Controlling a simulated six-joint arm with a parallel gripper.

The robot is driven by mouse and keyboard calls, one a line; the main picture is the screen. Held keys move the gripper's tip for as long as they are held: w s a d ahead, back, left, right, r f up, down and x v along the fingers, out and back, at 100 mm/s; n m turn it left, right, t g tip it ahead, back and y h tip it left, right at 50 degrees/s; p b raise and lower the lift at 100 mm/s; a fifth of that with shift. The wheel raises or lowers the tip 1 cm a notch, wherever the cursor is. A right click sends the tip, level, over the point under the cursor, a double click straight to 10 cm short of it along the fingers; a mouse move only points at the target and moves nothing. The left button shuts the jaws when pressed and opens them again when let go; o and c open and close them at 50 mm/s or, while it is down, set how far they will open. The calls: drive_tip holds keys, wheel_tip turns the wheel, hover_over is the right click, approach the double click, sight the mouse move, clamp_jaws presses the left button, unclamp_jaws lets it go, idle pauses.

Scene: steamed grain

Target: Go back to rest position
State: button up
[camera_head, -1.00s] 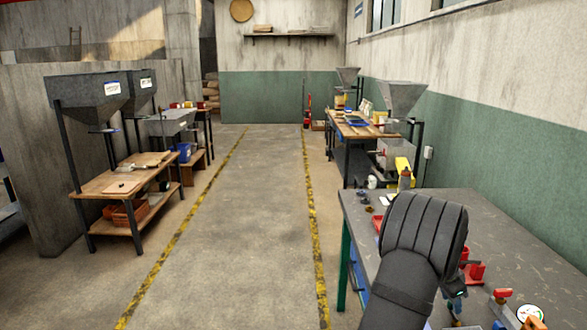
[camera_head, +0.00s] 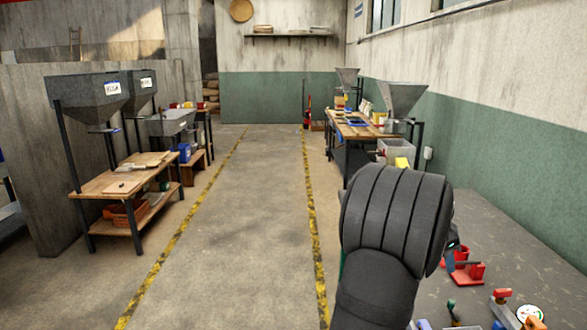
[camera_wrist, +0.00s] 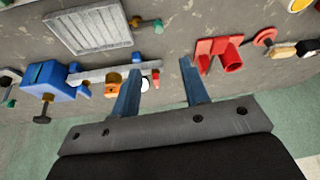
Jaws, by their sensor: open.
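My gripper (camera_wrist: 160,85) shows in the wrist view with its two blue-grey fingers apart and nothing between them. It is above the grey workbench (camera_wrist: 165,50), with tools and parts beyond the fingertips.
The wrist view shows a ribbed grey plate (camera_wrist: 88,30), a blue vise-like tool (camera_wrist: 45,77) and a red holder (camera_wrist: 218,52). In the head view, a red part (camera_head: 465,272) and a round gauge (camera_head: 530,314) lie on the bench. The aisle floor (camera_head: 235,220) is clear.

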sight(450, 302)
drive_tip(key=x, duration=1.7)
drive_tip(key=shift+s+f, duration=0.15)
drive_tip(key=shift+f, duration=0.15)
drive_tip(key=shift+s+a+r+n, duration=0.1)
drive_tip(key=shift+a+n, duration=0.3)
drive_tip(key=shift+n, duration=0.4)
drive_tip(key=shift+s+a+n+t+y, duration=0.2)
drive_tip(key=shift+a+n+t, duration=0.15)
drive_tip(key=shift+n, duration=0.45)
drive_tip(key=shift+s+a+n+t+y, duration=0.1)
drive_tip(key=shift+a+n+t+y, duration=0.15)
drive_tip(key=shift+n, duration=0.55)
drive_tip(key=shift+s+a+n+t+y, duration=0.15)
drive_tip(key=shift+a+n+t, duration=0.2)
drive_tip(key=shift+n, duration=0.45)
drive_tip(key=shift+s+a+n+t+y, duration=0.15)
drive_tip(key=shift+s+n+t+y, duration=0.1)
drive_tip(key=shift+n, duration=0.5)
drive_tip(key=shift+s+a+n+t+y, duration=0.15)
drive_tip(key=shift+n+t+y, duration=0.05)
drive_tip(key=shift+n, duration=0.6)
drive_tip(key=shift+s+a+n+t+y, duration=0.15)
drive_tip(key=shift+s+n+t+y, duration=0.1)
drive_tip(key=shift+n, duration=0.5)
drive_tip(key=shift+s+a+n+y, duration=0.1)
drive_tip(key=shift+s+n+y, duration=0.15)
drive_tip(key=shift+n, duration=0.45)
drive_tip(key=shift+s+a+n+y, duration=0.1)
drive_tip(key=shift+s+n+y, duration=0.15)
drive_tip(key=shift+n, duration=0.45)
